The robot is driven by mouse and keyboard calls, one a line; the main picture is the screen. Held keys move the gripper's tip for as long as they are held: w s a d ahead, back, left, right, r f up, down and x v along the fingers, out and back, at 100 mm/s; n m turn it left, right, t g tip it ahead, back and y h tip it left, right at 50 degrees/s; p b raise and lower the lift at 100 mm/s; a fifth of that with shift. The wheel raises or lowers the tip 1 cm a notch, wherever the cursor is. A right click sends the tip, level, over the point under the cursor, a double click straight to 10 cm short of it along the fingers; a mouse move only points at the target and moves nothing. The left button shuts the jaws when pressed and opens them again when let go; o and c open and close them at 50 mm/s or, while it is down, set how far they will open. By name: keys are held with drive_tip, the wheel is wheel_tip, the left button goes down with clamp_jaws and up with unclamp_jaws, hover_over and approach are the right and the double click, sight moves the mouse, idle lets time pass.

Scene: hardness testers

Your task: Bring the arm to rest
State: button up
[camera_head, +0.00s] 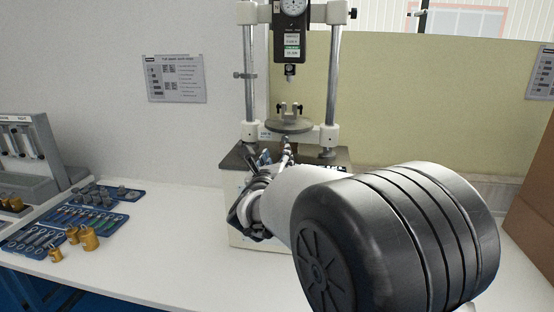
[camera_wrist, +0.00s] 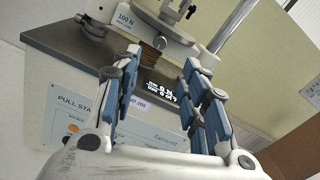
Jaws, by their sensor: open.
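My gripper (camera_wrist: 160,95) shows in the wrist view with its two blue-padded fingers spread apart and nothing between them. In the head view my gripper (camera_head: 262,170) is partly hidden by my own arm. It is in front of the pull test stand (camera_head: 333,75), near the stand's dark base top. In the wrist view the stand's base (camera_wrist: 70,55) lies beyond the fingers, with a lit display and a label on its front panel. Whether a finger touches the stand cannot be told.
Blue trays (camera_head: 85,218) with small tools and brass weights (camera_head: 88,238) lie on the white table (camera_head: 170,250) at left. A grey rack (camera_head: 35,155) stands at the far left. A brown box (camera_head: 535,195) is at the right edge. The table between trays and stand is clear.

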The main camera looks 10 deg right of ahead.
drive_tip(key=s+a+f+n+g+y, duration=0.1)
drive_tip(key=s+n+g+y, duration=0.25)
drive_tip(key=s+n, duration=0.7)
drive_tip(key=s+a+f+n+g+y, duration=0.15)
drive_tip(key=s+n+y, duration=0.25)
drive_tip(key=s+n, duration=0.6)
drive_tip(key=s+d+f+n+g, duration=0.2)
drive_tip(key=s+n, duration=0.3)
drive_tip(key=s, duration=0.3)
drive_tip(key=s+d+f+n+g+h, duration=0.1)
drive_tip(key=s+d+f+n+g, duration=0.1)
drive_tip(key=s+f+n, duration=0.3)
drive_tip(key=s+d+f+n+g+h, duration=0.1)
drive_tip(key=s+n, duration=0.4)
drive_tip(key=s, duration=0.7)
wheel_tip(320, 180, down, 2)
drive_tip(key=d+g, duration=0.1)
drive_tip(key=g, duration=0.1)
drive_tip(key=shift+d+f+n+g, duration=0.25)
drive_tip(key=shift+n+g, duration=0.05)
drive_tip(key=shift+n, duration=0.05)
drive_tip(key=shift+w, duration=0.1)
